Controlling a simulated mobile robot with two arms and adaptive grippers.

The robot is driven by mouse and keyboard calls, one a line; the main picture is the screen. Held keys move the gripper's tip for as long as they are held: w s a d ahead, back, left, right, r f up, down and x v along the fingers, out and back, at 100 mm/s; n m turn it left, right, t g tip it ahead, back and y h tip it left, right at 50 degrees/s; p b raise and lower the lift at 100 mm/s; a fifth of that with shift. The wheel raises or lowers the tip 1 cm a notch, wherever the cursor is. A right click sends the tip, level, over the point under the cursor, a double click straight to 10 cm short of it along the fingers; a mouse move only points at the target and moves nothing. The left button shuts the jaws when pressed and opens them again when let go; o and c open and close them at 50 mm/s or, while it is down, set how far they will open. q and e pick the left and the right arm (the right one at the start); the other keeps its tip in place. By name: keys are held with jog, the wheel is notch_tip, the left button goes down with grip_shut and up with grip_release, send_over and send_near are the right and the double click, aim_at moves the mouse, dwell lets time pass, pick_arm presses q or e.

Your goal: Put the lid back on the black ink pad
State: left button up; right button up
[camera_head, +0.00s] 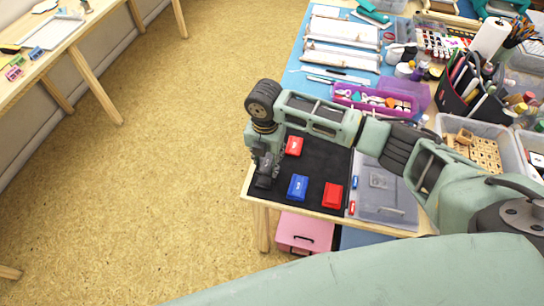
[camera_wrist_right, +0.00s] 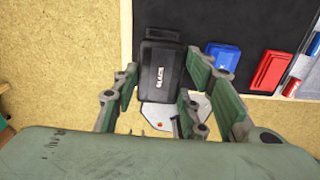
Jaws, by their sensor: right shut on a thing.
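The black lid (camera_wrist_right: 160,72), marked BLACK in white, sits between the fingers of my right gripper (camera_wrist_right: 157,92) in the right wrist view. That gripper is shut on it. A dark block directly beyond the lid (camera_wrist_right: 163,34) looks like part of the black ink pad; the lid covers most of it, and I cannot tell whether they touch. In the head view my right gripper (camera_head: 265,168) is at the front left corner of the black mat (camera_head: 323,155), where the arm and fingers hide much of the lid and pad. My left gripper is not in view.
A blue pad (camera_head: 298,187) and two red pieces, one behind (camera_head: 294,146) and one at right (camera_head: 333,195), lie on the mat. A grey translucent case (camera_head: 385,195) is to the right. The table's front edge runs close below the gripper.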

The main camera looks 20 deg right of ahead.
aim_at(267, 169)
jog(key=shift+r, duration=0.1)
jog(key=shift+p, duration=0.4)
jog(key=shift+f+b, duration=1.4)
jog(key=shift+f, duration=1.5)
jog(key=shift+p, duration=0.5)
jog(key=shift+f, duration=0.5)
dwell(0.7)
jog(key=o, duration=1)
jog(key=shift+c, duration=0.2)
